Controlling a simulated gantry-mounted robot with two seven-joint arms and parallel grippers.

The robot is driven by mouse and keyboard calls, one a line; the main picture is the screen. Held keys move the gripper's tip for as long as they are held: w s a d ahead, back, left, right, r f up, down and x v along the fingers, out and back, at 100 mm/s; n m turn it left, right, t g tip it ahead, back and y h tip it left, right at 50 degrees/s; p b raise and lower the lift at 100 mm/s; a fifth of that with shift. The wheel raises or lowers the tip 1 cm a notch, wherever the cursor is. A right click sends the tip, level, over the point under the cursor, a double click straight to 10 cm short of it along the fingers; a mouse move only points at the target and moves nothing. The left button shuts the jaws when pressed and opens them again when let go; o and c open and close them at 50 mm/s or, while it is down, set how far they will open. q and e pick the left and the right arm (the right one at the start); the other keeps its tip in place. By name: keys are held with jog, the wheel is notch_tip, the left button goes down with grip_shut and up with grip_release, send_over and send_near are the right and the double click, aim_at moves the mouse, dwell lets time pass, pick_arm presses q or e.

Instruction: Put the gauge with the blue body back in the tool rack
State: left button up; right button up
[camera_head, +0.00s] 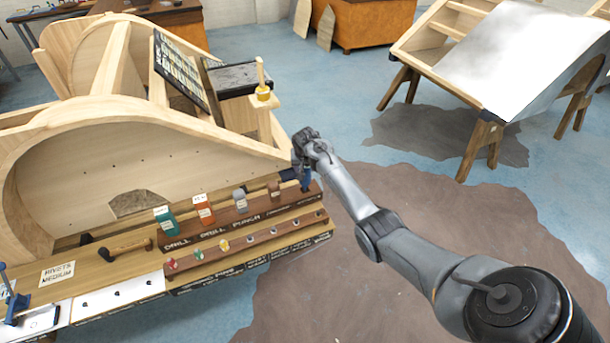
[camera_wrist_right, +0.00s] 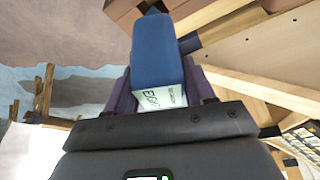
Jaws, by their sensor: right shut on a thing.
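My right gripper (camera_head: 304,166) is shut on the gauge with the blue body (camera_head: 306,183), over the right end of the wooden tool rack (camera_head: 215,241). In the right wrist view the blue body (camera_wrist_right: 157,48) points away between the two fingers, with a white lettered label (camera_wrist_right: 160,97) near the grip. The gauge's far end is at the rack's upper row; I cannot tell whether it is in a slot or just above it. My left gripper is not in view.
Teal (camera_head: 166,220), orange (camera_head: 204,209), grey (camera_head: 240,199) and brown (camera_head: 274,190) tools stand along the rack's upper row. Small coloured pieces sit in the lower row. A large curved wooden bodyframe (camera_head: 180,150) rises close behind.

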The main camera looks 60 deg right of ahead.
aim_at(307, 180)
jog(key=shift+f+b, duration=0.35)
jog(key=shift+f, duration=1.55)
jog(key=shift+f, duration=0.3)
jog(key=o, duration=1.3)
jog(key=shift+r, duration=0.15)
